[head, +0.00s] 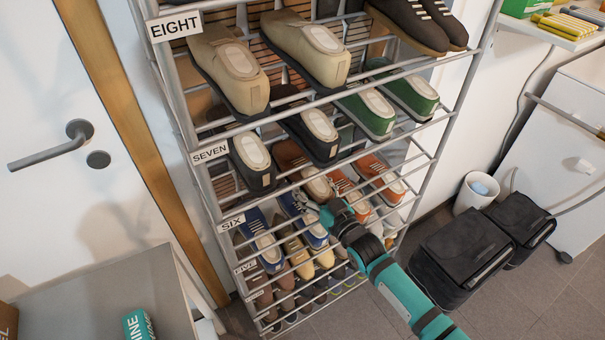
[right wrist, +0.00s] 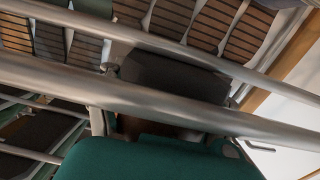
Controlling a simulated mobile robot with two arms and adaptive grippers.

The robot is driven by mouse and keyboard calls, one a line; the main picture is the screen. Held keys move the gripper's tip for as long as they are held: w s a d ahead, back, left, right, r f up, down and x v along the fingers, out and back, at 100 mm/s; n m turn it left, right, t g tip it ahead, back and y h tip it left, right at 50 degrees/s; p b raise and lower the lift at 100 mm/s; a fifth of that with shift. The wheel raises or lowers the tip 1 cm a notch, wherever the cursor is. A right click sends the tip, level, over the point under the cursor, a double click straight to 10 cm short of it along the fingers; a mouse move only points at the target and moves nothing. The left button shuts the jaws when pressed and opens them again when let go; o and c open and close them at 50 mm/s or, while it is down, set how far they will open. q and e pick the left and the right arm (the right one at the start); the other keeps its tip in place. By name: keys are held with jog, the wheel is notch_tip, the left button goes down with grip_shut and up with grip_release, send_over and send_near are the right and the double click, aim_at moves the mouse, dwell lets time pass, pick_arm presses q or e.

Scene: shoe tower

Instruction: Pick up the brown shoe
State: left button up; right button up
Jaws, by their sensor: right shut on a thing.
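The rack's rails and the gripper partly hide the shoe. In the right wrist view a small brown patch (right wrist: 150,127) and a dark surface (right wrist: 170,78) show behind a rail; the fingertips are hard to make out. My left gripper is not in view.
The metal rack (head: 425,165) has close rails around the gripper. Orange shoes (head: 350,195) stand to the right, a black pair (head: 312,130) above, and blue shoes (head: 262,240) below. Black bags (head: 465,250) and a white bin (head: 476,192) stand on the floor at right.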

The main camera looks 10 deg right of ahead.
jog(key=c, duration=0.4)
jog(key=shift+r, duration=0.1)
jog(key=shift+c, duration=0.2)
